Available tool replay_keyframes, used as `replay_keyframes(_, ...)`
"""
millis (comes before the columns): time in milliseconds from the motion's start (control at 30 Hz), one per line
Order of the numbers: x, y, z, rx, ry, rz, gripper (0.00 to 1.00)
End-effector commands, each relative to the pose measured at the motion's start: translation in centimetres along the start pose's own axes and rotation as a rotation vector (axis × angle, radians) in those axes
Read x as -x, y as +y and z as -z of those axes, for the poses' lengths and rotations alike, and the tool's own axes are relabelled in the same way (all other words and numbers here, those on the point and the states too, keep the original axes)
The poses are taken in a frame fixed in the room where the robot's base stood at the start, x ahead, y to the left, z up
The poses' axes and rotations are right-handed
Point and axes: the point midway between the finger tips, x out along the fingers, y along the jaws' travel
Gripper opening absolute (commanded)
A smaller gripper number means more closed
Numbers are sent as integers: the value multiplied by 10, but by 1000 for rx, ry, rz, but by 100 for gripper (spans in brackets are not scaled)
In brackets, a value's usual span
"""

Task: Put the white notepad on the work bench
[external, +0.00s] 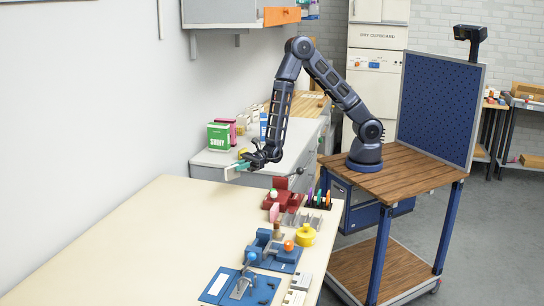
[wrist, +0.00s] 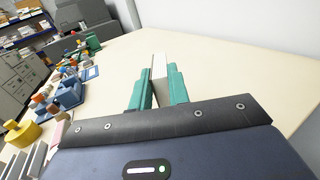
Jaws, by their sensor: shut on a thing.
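The white notepad (wrist: 158,64) is a thin white block gripped between the teal fingers of my gripper (wrist: 157,84) in the wrist view. In the external view the notepad (external: 231,173) juts out to the left from my gripper (external: 242,165). My gripper is shut on it, and the fingers hide part of its sides. The work bench (external: 130,240) is a long cream-topped table in the foreground. The notepad is held up near the bench's far end. Its exact height above the top cannot be told.
Along the bench's right side stand a red vise (external: 283,199), a pen holder (external: 317,200), a yellow pot (external: 305,235) and blue fixtures (external: 272,252). A grey cabinet with a green box (external: 219,137) stands behind. The bench's left and middle are clear.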

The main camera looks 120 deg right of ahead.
Motion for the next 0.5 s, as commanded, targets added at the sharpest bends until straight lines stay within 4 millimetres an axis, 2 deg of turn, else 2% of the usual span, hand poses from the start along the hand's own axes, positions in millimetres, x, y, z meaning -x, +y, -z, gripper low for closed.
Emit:
replay_keyframes(167,-23,7,-2,1,-3,-35,0)
replay_keyframes(267,-54,16,-5,1,-4,-82,0)
replay_keyframes(500,-151,54,-18,2,-4,-226,0)
